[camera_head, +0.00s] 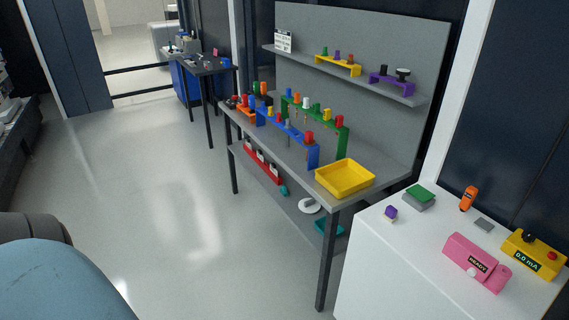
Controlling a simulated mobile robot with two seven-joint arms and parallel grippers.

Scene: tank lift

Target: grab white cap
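A small white cap (305,102) shows among the coloured caps at the green rack (342,131) on the grey workbench (290,150). It is small in the picture, and its lower part is hard to make out. Caps of red, yellow, green and orange stand near it. Neither of my grippers is in view, so nothing shows of what they hold.
A blue rack (312,154) stands in front of the green one. A yellow tray (345,178) sits at the bench's near end. A white cabinet (385,270) with a pink device (476,262) stands at right. Open floor (160,200) lies left of the bench.

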